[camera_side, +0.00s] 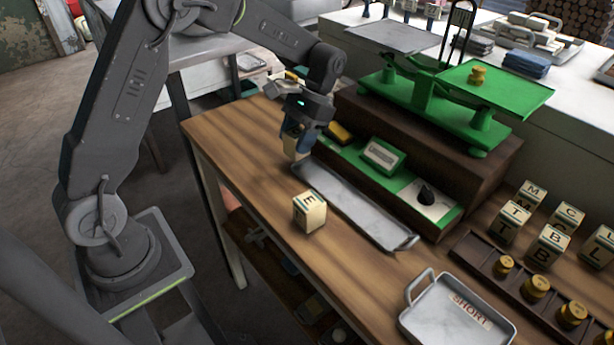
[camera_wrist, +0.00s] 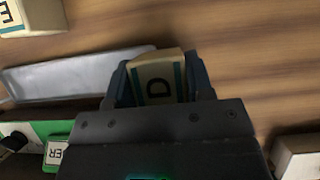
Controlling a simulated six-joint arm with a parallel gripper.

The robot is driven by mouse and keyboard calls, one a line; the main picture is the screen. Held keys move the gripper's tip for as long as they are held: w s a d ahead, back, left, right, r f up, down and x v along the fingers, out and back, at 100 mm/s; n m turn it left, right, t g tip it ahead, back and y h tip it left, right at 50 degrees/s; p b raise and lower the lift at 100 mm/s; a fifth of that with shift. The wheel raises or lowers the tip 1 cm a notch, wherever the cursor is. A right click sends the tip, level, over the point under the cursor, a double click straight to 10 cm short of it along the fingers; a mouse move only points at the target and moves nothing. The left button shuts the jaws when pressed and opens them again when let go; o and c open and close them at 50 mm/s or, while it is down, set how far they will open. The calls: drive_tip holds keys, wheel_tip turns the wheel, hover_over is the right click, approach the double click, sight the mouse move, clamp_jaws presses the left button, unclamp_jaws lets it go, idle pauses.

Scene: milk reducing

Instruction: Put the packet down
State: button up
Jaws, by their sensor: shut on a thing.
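My gripper (camera_side: 297,137) is shut on a cream packet (camera_side: 301,151) at the far left end of a long grey metal tray (camera_side: 350,200). In the wrist view the packet (camera_wrist: 158,84) shows a black letter D and teal edge bands, and sits between both fingers of my gripper (camera_wrist: 160,75). The packet is beside the tray's end, over the wooden bench top (camera_side: 240,140). I cannot tell whether its base touches the wood. In the side view the fingers hide its upper part.
Another packet, marked E (camera_side: 310,212), stands on the bench near the front edge. A dark stepped stand carries a green balance scale (camera_side: 430,95) behind the tray. Several lettered packets (camera_side: 513,222) and a tray labelled SHORT (camera_side: 455,312) are at right. Bare wood lies left of the held packet.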

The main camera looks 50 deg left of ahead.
sight(285, 149)
drive_tip(key=s+a+r+n+t+h, duration=0.7)
drive_tip(key=a+n, duration=0.5)
drive_tip(key=n, duration=0.5)
drive_tip(key=shift+n+g+y, duration=0.3)
drive_tip(key=shift+g+y, duration=0.2)
drive_tip(key=shift+y, duration=0.1)
drive_tip(key=w+d+f, duration=0.1)
drive_tip(key=d, duration=0.2)
drive_tip(key=w+d+f, duration=0.2)
drive_tip(key=d, duration=0.1)
drive_tip(key=w+d+f, duration=0.2)
drive_tip(key=d, duration=0.1)
drive_tip(key=shift+w+d+f, duration=0.15)
drive_tip(key=shift+w+f, duration=0.1)
drive_tip(key=shift+f, duration=2)
drive_tip(key=shift+f, duration=0.1)
drive_tip(key=o, duration=0.9)
drive_tip(key=shift+o, duration=0.2)
